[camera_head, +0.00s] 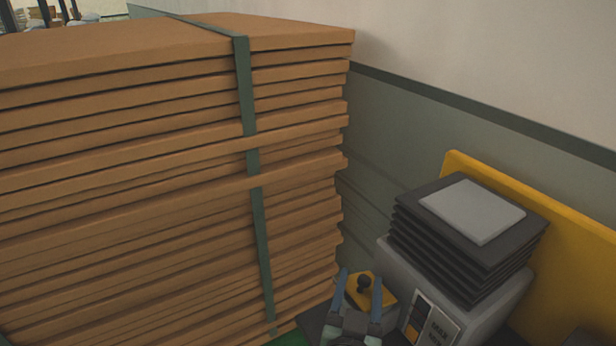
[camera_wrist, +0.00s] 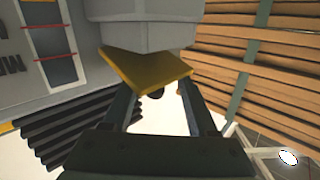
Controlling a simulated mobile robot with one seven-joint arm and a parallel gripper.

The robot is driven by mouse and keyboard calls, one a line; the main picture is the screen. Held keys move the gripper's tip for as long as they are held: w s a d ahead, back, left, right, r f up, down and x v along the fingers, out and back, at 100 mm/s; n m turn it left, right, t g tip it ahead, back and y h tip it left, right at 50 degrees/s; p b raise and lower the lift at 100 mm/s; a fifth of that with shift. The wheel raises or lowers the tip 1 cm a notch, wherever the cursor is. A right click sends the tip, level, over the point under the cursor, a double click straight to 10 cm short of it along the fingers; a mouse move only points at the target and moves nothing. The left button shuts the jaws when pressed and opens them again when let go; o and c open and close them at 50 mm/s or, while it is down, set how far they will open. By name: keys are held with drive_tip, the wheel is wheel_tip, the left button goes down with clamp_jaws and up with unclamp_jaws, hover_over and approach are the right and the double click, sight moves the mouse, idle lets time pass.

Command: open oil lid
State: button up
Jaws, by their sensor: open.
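My gripper (camera_head: 359,290) is open, with one finger on each side of the knob in the head view. In the wrist view my gripper (camera_wrist: 158,92) has a clear gap between its fingers. Whether a finger touches the lid or knob, I cannot tell.
A tall strapped stack of brown boards (camera_head: 150,170) fills the left. The grey machine (camera_head: 500,310) with MAX markings and black bellows (camera_head: 460,255) stands close on the right. A yellow panel (camera_head: 580,270) and the wall are behind it. Free room around my gripper is narrow.

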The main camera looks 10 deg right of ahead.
drive_tip(key=shift+s+a+f+n+t+b, duration=0.15)
drive_tip(key=shift+f+n+t+b, duration=0.2)
drive_tip(key=shift+f+b, duration=0.6)
drive_tip(key=r+b+v, duration=0.1)
drive_tip(key=b+v, duration=0.2)
drive_tip(key=v, duration=1)
drive_tip(key=w+a+r+t+p, duration=0.1)
drive_tip(key=w+r+t+p, duration=0.1)
drive_tip(key=r, duration=0.8)
drive_tip(key=w+a+r+n+t+y+p, duration=0.1)
drive_tip(key=r+t+p, duration=0.1)
drive_tip(key=r, duration=0.9)
drive_tip(key=w+a+r+t+p, duration=0.2)
drive_tip(key=r+p, duration=0.1)
drive_tip(key=r, duration=0.7)
drive_tip(key=shift+w+r+n+y, duration=0.2)
drive_tip(key=shift+w+n+y, duration=0.1)
drive_tip(key=shift+w+n, duration=0.05)
drive_tip(key=shift+r, duration=0.1)
